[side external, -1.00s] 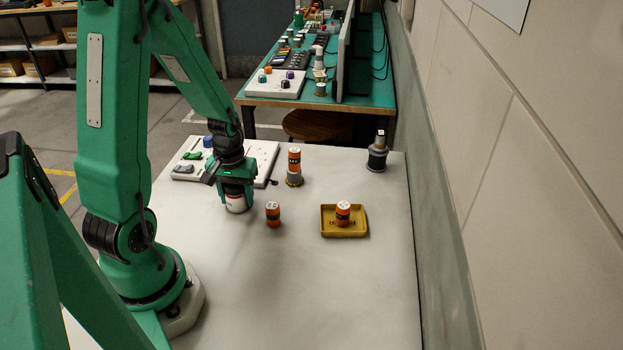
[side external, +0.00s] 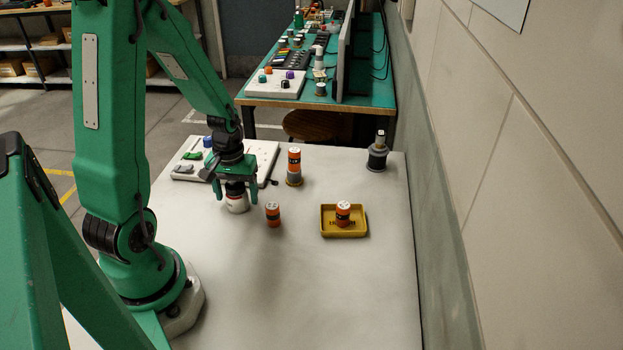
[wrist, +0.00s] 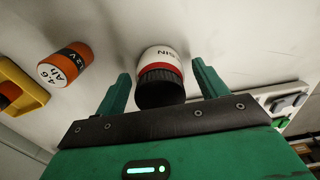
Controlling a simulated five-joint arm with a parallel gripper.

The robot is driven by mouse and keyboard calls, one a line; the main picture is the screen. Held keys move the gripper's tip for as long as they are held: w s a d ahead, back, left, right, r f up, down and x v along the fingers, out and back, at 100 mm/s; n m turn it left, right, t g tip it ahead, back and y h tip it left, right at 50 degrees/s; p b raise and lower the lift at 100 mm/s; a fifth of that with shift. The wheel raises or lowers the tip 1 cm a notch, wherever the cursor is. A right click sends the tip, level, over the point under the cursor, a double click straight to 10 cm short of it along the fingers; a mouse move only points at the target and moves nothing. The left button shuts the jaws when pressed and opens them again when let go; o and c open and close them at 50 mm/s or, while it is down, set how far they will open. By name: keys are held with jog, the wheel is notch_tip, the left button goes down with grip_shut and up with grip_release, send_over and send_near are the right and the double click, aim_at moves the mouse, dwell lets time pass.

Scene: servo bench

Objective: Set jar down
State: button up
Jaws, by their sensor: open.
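The jar (side external: 237,203) is white with a red band, and it stands upright on the white bench (side external: 300,290). In the wrist view the jar (wrist: 162,75) shows its dark ribbed lid and part of a label. My gripper (side external: 237,195) is directly above and around the jar's top. In the wrist view my gripper's fingers (wrist: 160,88) are spread, with one on each side of the jar and a visible gap at both sides.
An orange battery cell (side external: 273,214) stands close to the jar's right. A yellow tray (side external: 329,232) holds another orange cell (side external: 343,214). An orange cell on a grey base (side external: 294,165) stands behind. A white panel (side external: 262,157) lies behind my gripper. The front bench is clear.

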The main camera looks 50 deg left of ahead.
aim_at(235, 184)
jog(key=shift+r, duration=5.6)
jog(key=shift+w+d+r, duration=0.1)
jog(key=shift+d+r, duration=0.3)
jog(key=shift+d, duration=0.05)
jog(key=s+d+r+m+t, duration=0.3)
jog(key=d+r+m+t, duration=0.2)
jog(key=d+r+m, duration=0.4)
jog(key=d+r, duration=0.1)
jog(key=d, duration=0.4)
jog(key=shift+s+d+r+t, duration=0.15)
jog(key=shift+d+r+t, duration=0.15)
jog(key=shift+r, duration=0.1)
